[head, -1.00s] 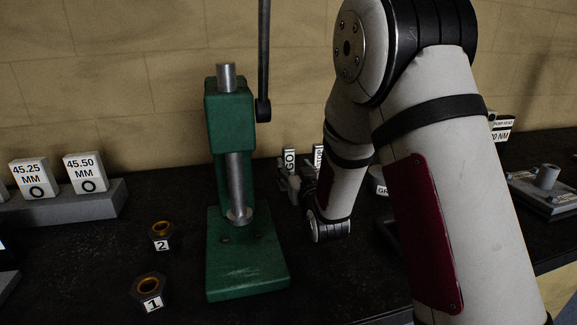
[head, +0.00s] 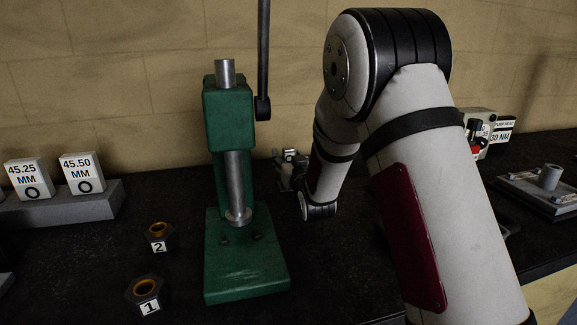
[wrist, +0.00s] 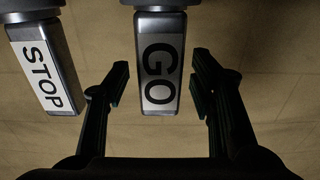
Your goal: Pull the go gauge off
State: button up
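The go gauge (wrist: 157,62), a grey bar with a white GO label, hangs down in the middle of the wrist view. Its upper end meets a grey part at the top edge of the picture. My gripper (wrist: 160,82) is open, with one dark finger on each side of the gauge and a visible gap on both sides. The stop gauge (wrist: 45,65), a similar bar labelled STOP, hangs to the left, outside the fingers.
The green press (head: 245,265) stands left of my arm. Nuts marked 1 (head: 147,292) and 2 (head: 159,236) lie left of it. A block holding the 45.25 and 45.50 MM gauges (head: 83,174) is at far left. A grey fixture (head: 548,188) is at right.

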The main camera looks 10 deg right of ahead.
aim_at(288, 148)
grip_shut()
jog(key=shift+r+p, duration=0.9)
jog(key=shift+r, duration=1.55)
jog(key=shift+r, duration=0.1)
jog(key=shift+r+p, duration=0.85)
jog(key=shift+r, duration=1.55)
